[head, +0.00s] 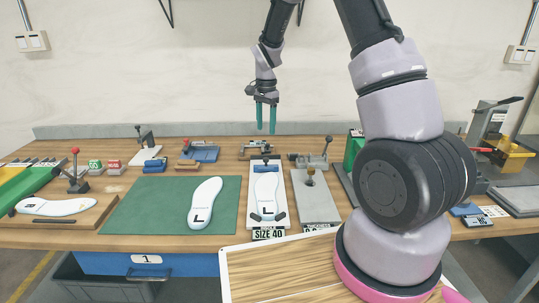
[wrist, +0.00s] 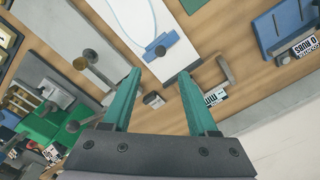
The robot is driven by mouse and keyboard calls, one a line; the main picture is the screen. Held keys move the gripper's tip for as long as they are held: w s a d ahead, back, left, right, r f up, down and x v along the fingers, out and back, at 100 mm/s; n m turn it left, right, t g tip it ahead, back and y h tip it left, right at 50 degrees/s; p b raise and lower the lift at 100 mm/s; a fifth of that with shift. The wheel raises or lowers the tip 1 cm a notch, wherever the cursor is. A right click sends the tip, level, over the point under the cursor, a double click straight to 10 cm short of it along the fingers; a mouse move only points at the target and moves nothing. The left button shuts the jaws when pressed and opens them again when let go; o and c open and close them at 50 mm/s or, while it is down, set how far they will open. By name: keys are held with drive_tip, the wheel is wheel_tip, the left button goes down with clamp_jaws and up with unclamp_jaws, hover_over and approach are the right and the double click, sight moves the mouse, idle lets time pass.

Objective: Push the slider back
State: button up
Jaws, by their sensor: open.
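A white fixture board with a "SIZE 40" label (head: 269,233) stands near the middle of the bench. A white insole (head: 266,192) marked L lies on it. At its far end is a blue slider (head: 265,166) with a dark knob; the slider also shows in the wrist view (wrist: 161,44), close to the insole's end. Which exact part moves I cannot tell. My gripper (head: 265,131) hangs pointing down above the far side of the bench, apart from the fixture. In the wrist view its teal fingers (wrist: 160,76) are open and empty, with the slider beyond their tips.
A green mat (head: 150,208) with another insole (head: 204,203) lies left of the fixture. A grey plate fixture (head: 315,200) stands close on the right. Small clamps and vises line the bench's back, one metal device (head: 257,149) just behind the slider. My arm hides part of the right side.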

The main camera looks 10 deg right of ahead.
sight(266, 165)
drive_tip(key=f, duration=1.2)
drive_tip(key=shift+w+f, duration=0.2)
drive_tip(key=shift+w, duration=0.05)
clamp_jaws()
idle(1.0)
